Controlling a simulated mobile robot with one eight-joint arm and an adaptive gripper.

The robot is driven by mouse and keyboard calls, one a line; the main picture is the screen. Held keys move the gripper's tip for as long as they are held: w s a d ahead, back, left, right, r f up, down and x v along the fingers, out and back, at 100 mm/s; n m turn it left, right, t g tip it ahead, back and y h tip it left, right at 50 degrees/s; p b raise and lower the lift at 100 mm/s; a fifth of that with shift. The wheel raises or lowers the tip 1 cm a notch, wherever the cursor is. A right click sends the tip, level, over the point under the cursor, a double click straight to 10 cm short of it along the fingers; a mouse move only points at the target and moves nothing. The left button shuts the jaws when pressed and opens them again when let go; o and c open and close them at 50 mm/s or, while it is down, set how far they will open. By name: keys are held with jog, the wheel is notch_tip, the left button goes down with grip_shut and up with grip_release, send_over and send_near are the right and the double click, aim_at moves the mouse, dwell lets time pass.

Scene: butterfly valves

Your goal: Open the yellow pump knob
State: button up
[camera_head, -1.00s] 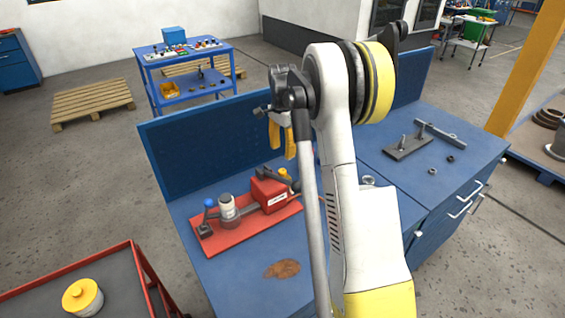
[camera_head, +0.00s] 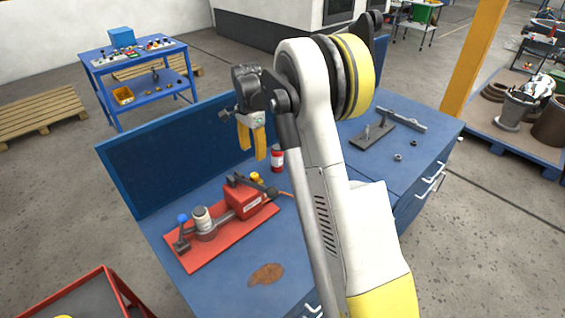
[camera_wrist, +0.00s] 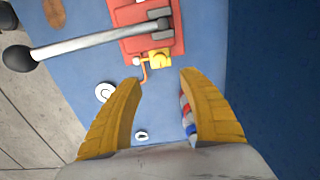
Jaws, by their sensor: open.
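The pump is a red block (camera_head: 245,199) on a red base plate (camera_head: 215,243), on the blue bench. Its small yellow knob (camera_head: 255,177) sits at the block's right end, beside a grey lever. In the wrist view the yellow knob (camera_wrist: 160,59) lies just beyond the fingertips, roughly centred between them. The grey lever (camera_wrist: 90,40) runs left from the red block to a black ball. My gripper (camera_head: 253,152) is open and empty, pointing down above the knob in the head view. Its two yellow fingers also frame the wrist view (camera_wrist: 159,80). Nothing is between them.
A red bottle (camera_head: 277,158) stands behind the pump, close to my gripper. A blue back panel (camera_head: 180,158) rises along the bench's rear edge. A brown stain (camera_head: 266,274) marks the clear front. A metal fixture (camera_head: 372,135) and small nuts lie on the right section.

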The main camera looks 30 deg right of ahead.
aim_at(254, 175)
jog(key=f+b, duration=0.1)
jog(key=f, duration=1)
jog(key=shift+a+b, duration=0.2)
jog(key=shift+b, duration=0.1)
